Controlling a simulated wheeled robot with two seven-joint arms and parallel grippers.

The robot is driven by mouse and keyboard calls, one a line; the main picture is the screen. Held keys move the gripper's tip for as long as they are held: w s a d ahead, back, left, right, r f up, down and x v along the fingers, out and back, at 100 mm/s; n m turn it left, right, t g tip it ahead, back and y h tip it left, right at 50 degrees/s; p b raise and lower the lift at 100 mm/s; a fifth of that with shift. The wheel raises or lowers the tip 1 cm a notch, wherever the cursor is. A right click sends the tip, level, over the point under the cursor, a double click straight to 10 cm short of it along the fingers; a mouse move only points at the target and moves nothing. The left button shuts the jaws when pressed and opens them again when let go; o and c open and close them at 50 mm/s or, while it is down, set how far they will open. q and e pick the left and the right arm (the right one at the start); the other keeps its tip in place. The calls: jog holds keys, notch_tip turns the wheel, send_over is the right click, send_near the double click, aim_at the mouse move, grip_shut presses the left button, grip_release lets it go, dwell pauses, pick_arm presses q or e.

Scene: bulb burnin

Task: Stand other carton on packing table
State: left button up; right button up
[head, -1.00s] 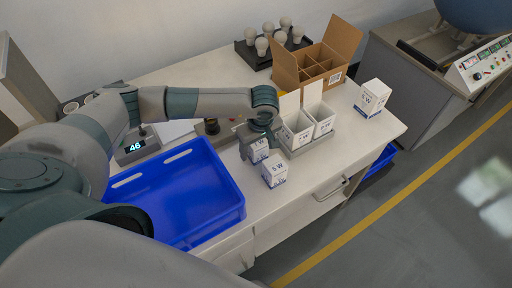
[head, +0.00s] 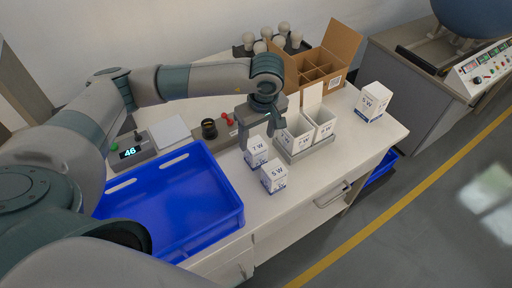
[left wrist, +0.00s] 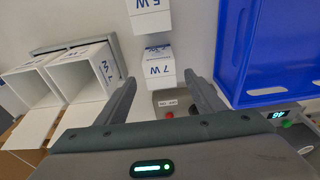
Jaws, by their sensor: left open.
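A closed white carton marked 7 W (head: 257,152) stands upright on the packing table (head: 297,200), just behind a closed 5 W carton (head: 273,177). Another closed 5 W carton (head: 374,102) stands at the table's right end. My left gripper (head: 258,132) is open and empty, just behind the 7 W carton and apart from it. In the left wrist view, the open fingers (left wrist: 160,84) point towards the 7 W carton (left wrist: 152,68), with the 5 W carton (left wrist: 150,18) beyond it. My right gripper is not seen.
Two open cartons (head: 323,122) sit in a grey holder (head: 305,153) close to the right of my left gripper. A blue crate (head: 170,205) is at left. A divided cardboard box (head: 332,60) and several bulbs (head: 283,30) are at the back. Bare table lies right of the holder.

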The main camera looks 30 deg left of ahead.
pick_arm(q)
jog(key=shift+s+d+r, duration=0.15)
jog(key=shift+r, duration=1.1)
